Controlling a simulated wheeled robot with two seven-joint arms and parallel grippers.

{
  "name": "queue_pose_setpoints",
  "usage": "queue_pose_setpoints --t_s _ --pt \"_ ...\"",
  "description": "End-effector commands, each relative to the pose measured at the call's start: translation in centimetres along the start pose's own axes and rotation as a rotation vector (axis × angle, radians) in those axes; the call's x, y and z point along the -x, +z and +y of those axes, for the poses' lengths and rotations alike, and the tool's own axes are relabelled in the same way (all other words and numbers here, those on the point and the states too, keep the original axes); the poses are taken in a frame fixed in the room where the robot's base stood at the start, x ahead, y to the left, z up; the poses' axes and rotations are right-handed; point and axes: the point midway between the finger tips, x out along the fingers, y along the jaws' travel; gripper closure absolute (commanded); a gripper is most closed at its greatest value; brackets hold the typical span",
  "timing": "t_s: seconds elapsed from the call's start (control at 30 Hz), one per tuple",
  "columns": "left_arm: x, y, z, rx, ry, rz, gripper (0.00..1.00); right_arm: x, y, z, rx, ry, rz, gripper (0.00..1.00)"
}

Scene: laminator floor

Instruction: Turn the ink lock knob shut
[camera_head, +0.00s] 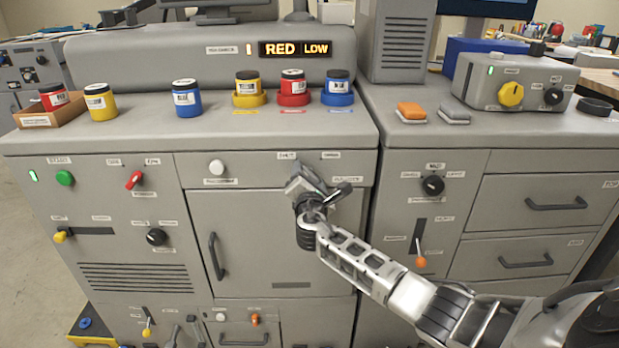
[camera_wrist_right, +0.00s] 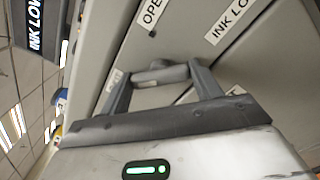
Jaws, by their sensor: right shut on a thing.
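My right gripper (camera_head: 322,190) reaches in from the lower right to the upper right of the grey machine's front. In the right wrist view the two fingers (camera_wrist_right: 160,80) are shut on the ink lock knob (camera_wrist_right: 160,73), a grey bar-like grip between the fingertips. Labels reading "OPE…" and "INK LO…" show close beyond it. In the head view the gripper covers most of the knob, so its exact angle is hard to tell. The display (camera_head: 296,48) above reads "RED LOW". My left gripper is not in view.
Ink jars in yellow, blue and red stand on the machine top, including a blue jar (camera_head: 337,88) above my gripper. A cabinet door with a dark handle (camera_head: 216,257) lies below left. A black knob (camera_head: 432,185) and an orange lever (camera_head: 420,261) are to the right.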

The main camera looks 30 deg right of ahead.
Motion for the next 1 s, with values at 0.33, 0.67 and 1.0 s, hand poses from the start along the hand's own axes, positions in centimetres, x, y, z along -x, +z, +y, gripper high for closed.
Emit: queue_pose_setpoints --t_s 0.33,0.67,1.0 --pt "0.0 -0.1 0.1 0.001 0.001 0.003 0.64 0.0 -0.1 -0.1 0.006 0.000 0.001 0.15" --pt "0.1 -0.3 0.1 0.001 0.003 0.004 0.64 2.0 -0.1 -0.1 0.003 0.001 0.003 0.15" --pt "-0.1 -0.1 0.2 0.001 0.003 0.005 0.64 10.1 -0.2 -0.2 0.004 0.000 0.005 0.15"
